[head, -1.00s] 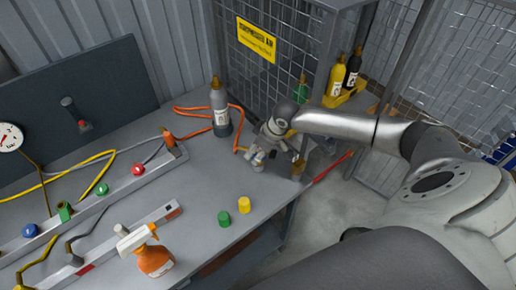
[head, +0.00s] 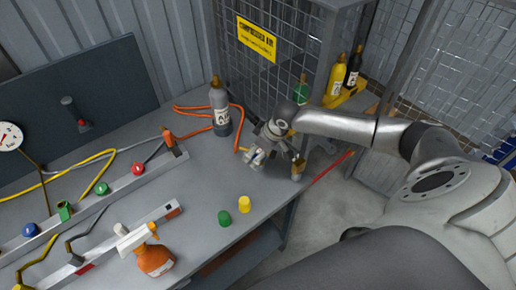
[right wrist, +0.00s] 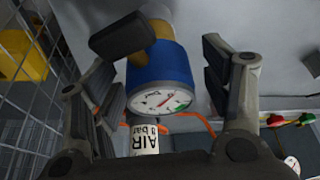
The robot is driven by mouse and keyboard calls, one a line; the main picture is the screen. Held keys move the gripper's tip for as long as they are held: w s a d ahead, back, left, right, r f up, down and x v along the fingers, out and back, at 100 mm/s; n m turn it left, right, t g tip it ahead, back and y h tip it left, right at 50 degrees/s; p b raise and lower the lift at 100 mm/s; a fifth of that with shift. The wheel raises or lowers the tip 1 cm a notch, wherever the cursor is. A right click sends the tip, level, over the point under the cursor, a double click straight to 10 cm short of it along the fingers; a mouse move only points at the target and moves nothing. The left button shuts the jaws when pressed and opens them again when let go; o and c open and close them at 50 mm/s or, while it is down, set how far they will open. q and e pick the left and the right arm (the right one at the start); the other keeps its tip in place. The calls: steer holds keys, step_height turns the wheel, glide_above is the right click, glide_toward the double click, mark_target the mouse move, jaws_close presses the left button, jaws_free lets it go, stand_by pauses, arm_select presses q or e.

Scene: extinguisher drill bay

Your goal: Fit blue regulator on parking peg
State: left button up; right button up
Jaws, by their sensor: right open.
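The blue regulator (right wrist: 160,68) shows in the right wrist view, with a round white gauge face (right wrist: 163,101) and a brass-coloured part at its top. It lies between the two fingers of my right gripper (head: 275,158), which is open with gaps at the sides. In the head view the gripper is over the right end of the bench, and the regulator is mostly hidden there. A stubby grey peg (head: 69,106) juts from the dark back board; I cannot tell whether it is the parking peg. My left gripper is not in view.
A grey AIR cylinder (head: 220,108) stands left of the gripper, with an orange hose (head: 190,108) around it. A mesh cage (head: 265,75) rises behind. Green (head: 224,218) and yellow (head: 244,204) caps and an orange spray bottle (head: 155,260) are nearer.

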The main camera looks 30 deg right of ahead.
steer(key=v, duration=1.2)
steer(key=s+a+f, duration=0.2)
steer(key=a, duration=0.2)
steer(key=s+a+f+n, duration=0.1)
steer(key=s+a+f, duration=0.1)
steer(key=a, duration=0.2)
steer(key=s+a+f+n+y, duration=0.1)
steer(key=s+a+f, duration=0.1)
steer(key=a, duration=0.3)
steer(key=shift+f, duration=0.2)
steer(key=s+a+f+m, duration=0.1)
steer(key=s+a, duration=0.4)
steer(key=s, duration=0.3)
steer(key=s+d+f+m+h, duration=0.15)
steer(key=s+d+m, duration=0.25)
steer(key=s, duration=0.4)
step_height(320, 180, down, 26)
steer(key=g+h+b, duration=0.1)
steer(key=g+b, duration=0.1)
steer(key=s+d+f+g+b, duration=0.1)
steer(key=s+d+f, duration=0.2)
steer(key=s+f, duration=1.5)
steer(key=shift+d+f+n, duration=0.2)
steer(key=shift+f+n, duration=0.1)
steer(key=shift+f, duration=0.25)
